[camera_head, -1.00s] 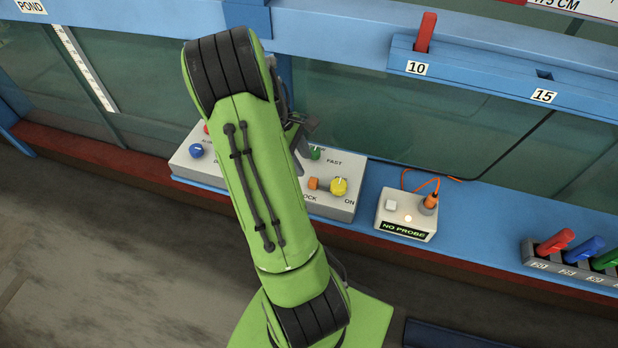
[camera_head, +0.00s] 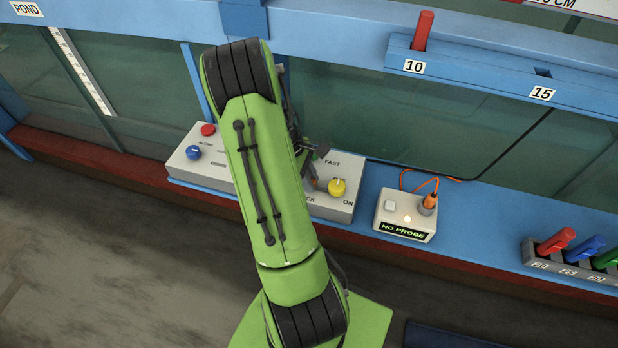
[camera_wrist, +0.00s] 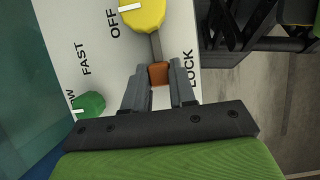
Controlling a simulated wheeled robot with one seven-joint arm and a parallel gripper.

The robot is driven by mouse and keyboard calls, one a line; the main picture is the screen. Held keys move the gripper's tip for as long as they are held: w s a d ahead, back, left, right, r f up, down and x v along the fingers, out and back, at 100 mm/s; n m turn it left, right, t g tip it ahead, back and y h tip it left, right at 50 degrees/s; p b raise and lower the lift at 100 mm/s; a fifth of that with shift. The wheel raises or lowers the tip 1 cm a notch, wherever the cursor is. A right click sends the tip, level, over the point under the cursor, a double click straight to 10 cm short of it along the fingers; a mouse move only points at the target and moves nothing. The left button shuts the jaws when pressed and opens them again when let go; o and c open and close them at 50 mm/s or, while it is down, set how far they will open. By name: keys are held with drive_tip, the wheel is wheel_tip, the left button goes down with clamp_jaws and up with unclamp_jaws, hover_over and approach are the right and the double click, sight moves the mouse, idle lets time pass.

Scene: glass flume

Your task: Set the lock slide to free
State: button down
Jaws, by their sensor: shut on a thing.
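The lock slide is a small orange block (camera_wrist: 159,74) beside the word LOCK on the grey control panel (camera_wrist: 192,20). In the wrist view it sits at the end of a dark slot that runs toward the yellow knob (camera_wrist: 142,14). My gripper (camera_wrist: 159,84) is shut on the block, with one finger on each side. In the head view my gripper (camera_head: 310,172) is down at the panel, and the block is mostly hidden by the fingers. The yellow knob (camera_head: 337,187) is just to its right, near the word ON.
A green knob (camera_wrist: 90,105) is near the fingers in the wrist view. A blue knob (camera_head: 193,153) and a red button (camera_head: 208,130) are on the panel's left part. A NO PROBE meter (camera_head: 405,214) with an orange cable stands right of the panel.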

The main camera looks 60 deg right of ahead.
drive_tip(key=shift+w+a+p, duration=0.15)
drive_tip(key=shift+w+p, duration=0.25)
drive_tip(key=shift+w, duration=0.8)
drive_tip(key=c, duration=0.9)
unclamp_jaws()
drive_tip(key=shift+w, duration=0.1)
drive_tip(key=p+v, duration=0.2)
drive_tip(key=v, duration=1.3)
drive_tip(key=shift+w+a+r, duration=0.1)
drive_tip(key=shift+r, duration=0.3)
